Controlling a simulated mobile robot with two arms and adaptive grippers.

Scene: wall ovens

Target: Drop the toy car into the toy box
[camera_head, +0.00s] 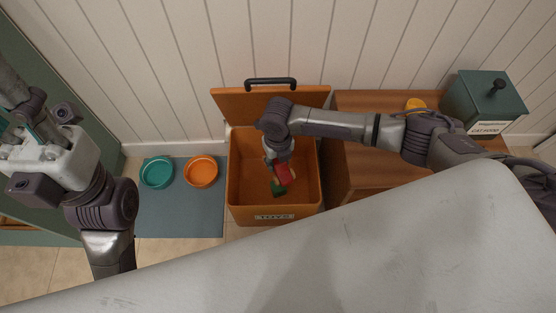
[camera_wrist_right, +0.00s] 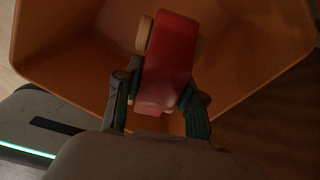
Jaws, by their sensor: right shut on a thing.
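The toy car (camera_wrist_right: 168,65) is red with pale wooden wheels. My right gripper (camera_wrist_right: 163,82) is shut on it, with one finger on each side. In the head view the red car (camera_head: 287,177) shows at the end of my right arm, over the inside of the toy box. The toy box (camera_head: 243,214) is orange with a label on its front, and its lid (camera_head: 222,104) stands open at the back. A small green shape lies by the car; I cannot tell whether it is a fingertip or another toy. My left gripper is not in view; only its arm shows at the left.
A blue-grey mat (camera_head: 180,222) with a teal bowl (camera_head: 157,173) and an orange bowl (camera_head: 201,172) lies left of the box. A wooden cabinet (camera_head: 350,170) stands close on the right, bearing a green lidded bin (camera_head: 484,100) and a small yellow item (camera_head: 416,104). A panelled wall is behind.

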